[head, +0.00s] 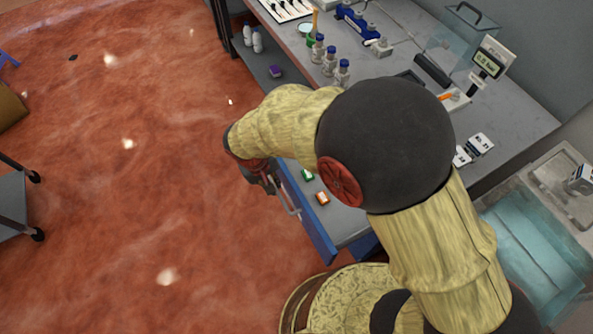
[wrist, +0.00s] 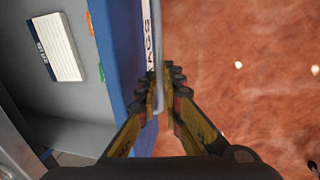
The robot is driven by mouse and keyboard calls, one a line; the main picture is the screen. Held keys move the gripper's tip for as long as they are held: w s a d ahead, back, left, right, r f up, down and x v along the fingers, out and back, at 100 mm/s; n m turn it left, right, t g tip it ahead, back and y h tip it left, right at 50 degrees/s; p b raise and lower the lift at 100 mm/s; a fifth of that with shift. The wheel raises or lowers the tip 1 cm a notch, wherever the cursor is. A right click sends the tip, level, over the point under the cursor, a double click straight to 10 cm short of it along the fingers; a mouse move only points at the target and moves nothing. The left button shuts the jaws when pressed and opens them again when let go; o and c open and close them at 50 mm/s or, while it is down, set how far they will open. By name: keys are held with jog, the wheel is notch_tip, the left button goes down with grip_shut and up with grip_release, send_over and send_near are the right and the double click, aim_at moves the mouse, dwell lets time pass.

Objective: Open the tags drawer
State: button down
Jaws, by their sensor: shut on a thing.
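The tags drawer (head: 312,221) stands out from under the bench, with its blue front and grey inside showing. In the wrist view its blue front (wrist: 124,62) carries a white label (wrist: 148,30) reading "TAGS". A pale bar handle (wrist: 159,92) runs along the front; part of it also shows in the head view (head: 287,196). My gripper (wrist: 165,88) is shut on the handle, with one finger on each side of it. In the head view my gripper (head: 268,184) is partly hidden by my wrist.
A green item (head: 307,175) and an orange item (head: 322,198) lie in the drawer, along with a white card (wrist: 57,47). Bottles (head: 330,60) and instruments stand on the bench (head: 520,120). A cart (head: 12,205) is at far left. The red floor between is clear.

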jog(key=s+a, duration=0.5)
jog(key=a, duration=0.3)
jog(key=s+a+p, duration=0.1)
jog(key=s+a, duration=0.3)
jog(key=a, duration=0.4)
jog(key=shift+s+a, duration=0.3)
jog(key=shift+s, duration=0.05)
jog(key=c, duration=2)
grip_release()
jog(key=shift+c, duration=0.2)
jog(key=shift+o, duration=0.6)
jog(key=v, duration=1.2)
